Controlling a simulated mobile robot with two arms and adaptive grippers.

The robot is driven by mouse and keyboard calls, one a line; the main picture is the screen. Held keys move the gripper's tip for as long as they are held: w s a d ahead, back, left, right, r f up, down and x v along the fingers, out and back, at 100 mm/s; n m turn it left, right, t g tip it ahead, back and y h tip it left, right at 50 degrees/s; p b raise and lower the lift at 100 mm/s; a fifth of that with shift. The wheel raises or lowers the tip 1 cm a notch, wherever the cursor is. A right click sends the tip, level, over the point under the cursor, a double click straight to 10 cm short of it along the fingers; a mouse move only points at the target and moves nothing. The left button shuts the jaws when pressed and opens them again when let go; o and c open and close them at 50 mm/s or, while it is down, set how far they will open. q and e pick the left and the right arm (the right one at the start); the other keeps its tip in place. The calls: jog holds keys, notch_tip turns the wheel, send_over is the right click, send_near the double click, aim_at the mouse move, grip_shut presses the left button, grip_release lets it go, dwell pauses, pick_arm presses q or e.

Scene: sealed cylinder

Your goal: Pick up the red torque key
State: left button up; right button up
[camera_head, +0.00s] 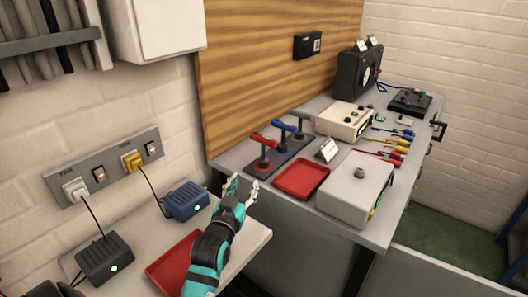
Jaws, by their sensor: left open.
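The red torque key (264,146) is a T-handled tool. It stands upright at the near left end of a dark rack (281,154) on the grey bench. A blue T-handled key (283,130) and a dark T-handled key (300,128) stand behind it in the same rack. My left gripper (243,188) is open and empty. It is below and left of the red key in the picture, apart from it, near the gap between the low table and the bench.
A red tray (302,180), a small white sign (327,150) and a light grey box (356,187) are right of the rack. Another red tray (172,266) lies on the low table (253,232) under my left arm. A wooden panel (270,70) rises behind the bench.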

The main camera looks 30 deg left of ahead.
pick_arm(q)
jog(key=p, duration=0.1)
send_near(262, 154)
jog(key=x, duration=0.4)
jog(key=shift+w+a+f, duration=0.1)
jog(key=shift+w+a, duration=0.15)
jog(key=shift+x, duration=0.75)
jog(key=x, duration=0.2)
jog(key=p+x, duration=0.1)
jog(key=x, duration=0.1)
jog(key=shift+w+d, duration=0.1)
jog(key=shift+w, duration=0.35)
jog(key=shift+s, duration=0.1)
grip_shut()
pick_arm(e)
jog(key=shift+w+a+r, duration=0.1)
jog(key=shift+w+r, duration=0.3)
jog(key=shift+r, duration=0.35)
